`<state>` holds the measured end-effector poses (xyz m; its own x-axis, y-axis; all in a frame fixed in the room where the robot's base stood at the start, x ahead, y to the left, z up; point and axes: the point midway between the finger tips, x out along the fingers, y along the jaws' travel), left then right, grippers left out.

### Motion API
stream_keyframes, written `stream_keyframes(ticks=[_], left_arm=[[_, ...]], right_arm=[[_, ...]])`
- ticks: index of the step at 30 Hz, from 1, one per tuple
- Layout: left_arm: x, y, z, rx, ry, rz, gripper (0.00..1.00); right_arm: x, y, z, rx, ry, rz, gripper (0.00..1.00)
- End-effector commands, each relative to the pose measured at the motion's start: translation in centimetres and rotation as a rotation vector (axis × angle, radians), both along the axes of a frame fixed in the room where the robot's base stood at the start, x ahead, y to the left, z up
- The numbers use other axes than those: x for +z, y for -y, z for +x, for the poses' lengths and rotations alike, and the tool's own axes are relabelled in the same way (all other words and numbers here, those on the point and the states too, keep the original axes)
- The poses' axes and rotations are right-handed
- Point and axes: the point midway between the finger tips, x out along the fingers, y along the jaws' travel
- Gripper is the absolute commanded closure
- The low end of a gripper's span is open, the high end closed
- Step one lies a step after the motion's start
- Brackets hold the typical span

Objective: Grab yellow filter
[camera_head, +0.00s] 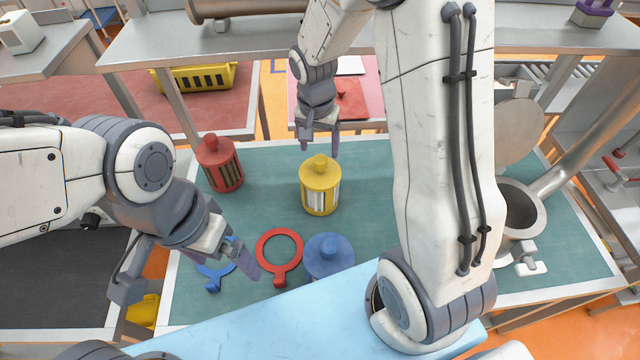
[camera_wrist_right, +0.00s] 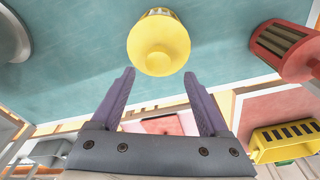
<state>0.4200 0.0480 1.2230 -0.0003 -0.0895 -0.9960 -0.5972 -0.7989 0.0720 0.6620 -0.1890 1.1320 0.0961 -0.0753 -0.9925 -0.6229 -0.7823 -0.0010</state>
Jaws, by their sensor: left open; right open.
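The yellow filter (camera_head: 320,188) stands upright on the green tabletop in the head view, a cylinder with a knob on its lid. It also shows in the right wrist view (camera_wrist_right: 158,43), just beyond the fingertips. My right gripper (camera_head: 321,148) is open and empty, behind and a little above the yellow filter; its fingers (camera_wrist_right: 160,90) point toward the filter and appear apart from it. My left gripper (camera_head: 247,262) is open and empty, low at the left, near the blue and red ring tools. The yellow filter's far side is hidden in the head view.
A red filter (camera_head: 219,163) stands to the left of the yellow one. A red ring tool (camera_head: 279,252) and a blue tool (camera_head: 214,274) lie nearby. A metal cylinder (camera_head: 521,211) is at the right. My right arm crosses above the table.

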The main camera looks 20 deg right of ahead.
Motion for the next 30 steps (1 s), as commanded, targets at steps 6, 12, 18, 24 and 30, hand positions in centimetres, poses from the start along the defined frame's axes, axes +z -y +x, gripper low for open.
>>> stream_keyframes(ticks=[6, 12, 18, 24, 30], left_arm=[[2.1, 0.0, 0.0, -0.003, 0.0, 0.0, 0.0], [2.3, 0.0, 0.0, -0.004, 0.0, 0.0, 0.0], [2.2, 0.0, 0.0, -0.004, 0.0, 0.0, 0.0], [2.2, 0.0, 0.0, -0.004, 0.0, 0.0, 0.0], [2.2, 0.0, 0.0, -0.004, 0.0, 0.0, 0.0]], right_arm=[[-2.7, 0.1, -0.8, -0.001, -0.01, 0.0, 0.22], [-4.8, 0.2, -0.4, -0.001, -0.004, 0.0, 0.22], [-5.0, 0.2, -0.3, 0.0, -0.002, 0.0, 0.22], [-5.0, 0.2, -0.3, 0.0, -0.002, 0.0, 0.79], [-4.9, 0.2, -0.3, 0.0, -0.001, 0.0, 1.0]])
